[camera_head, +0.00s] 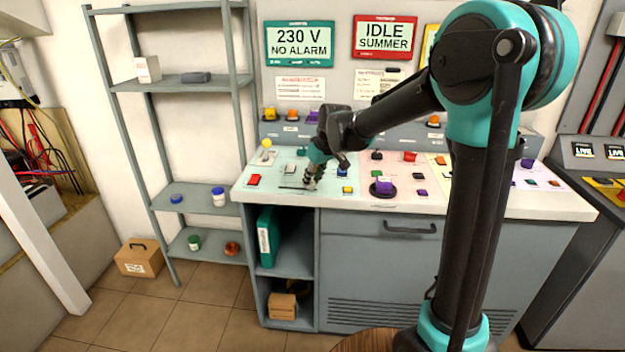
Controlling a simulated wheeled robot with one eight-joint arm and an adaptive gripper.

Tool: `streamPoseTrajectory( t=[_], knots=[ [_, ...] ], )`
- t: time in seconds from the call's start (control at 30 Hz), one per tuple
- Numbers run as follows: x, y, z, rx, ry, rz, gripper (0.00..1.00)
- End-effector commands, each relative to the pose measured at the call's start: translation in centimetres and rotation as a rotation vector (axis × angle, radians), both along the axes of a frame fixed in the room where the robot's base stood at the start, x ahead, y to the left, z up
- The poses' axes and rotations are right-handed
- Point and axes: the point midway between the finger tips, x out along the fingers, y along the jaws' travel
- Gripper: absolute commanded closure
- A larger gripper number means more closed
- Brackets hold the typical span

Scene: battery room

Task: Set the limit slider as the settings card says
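My gripper (310,185) is low over the left part of the console top (240,192), pointing down. Its fingers are small and dark here, and I cannot tell whether they are open or touching anything. A thin dark slot (291,187) lies just left of the fingertips and may be the limit slider's track. The slider's knob is not clear, perhaps hidden by the fingers. Two printed cards hang on the wall, one with a red heading (299,85) and one with a dark heading (368,84). Their small text is not readable.
Signs read "230 V NO ALARM" (300,44) and "IDLE SUMMER" (385,37). A grey shelf rack (150,150) stands left.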

Motion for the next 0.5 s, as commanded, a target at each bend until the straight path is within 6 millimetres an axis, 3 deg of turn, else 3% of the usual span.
streamPoseTrajectory(
  t=[0.1,0.37,0.5],
  knots=[
    [0.0,0.0,0.0,0.0,0.0,0.0,1.0],
    [0.0,0.0,0.0,0.0,0.0,0.0,1.0],
    [0.1,1.2,0.0,0.0,0.0,0.003,1.0]
  ],
)
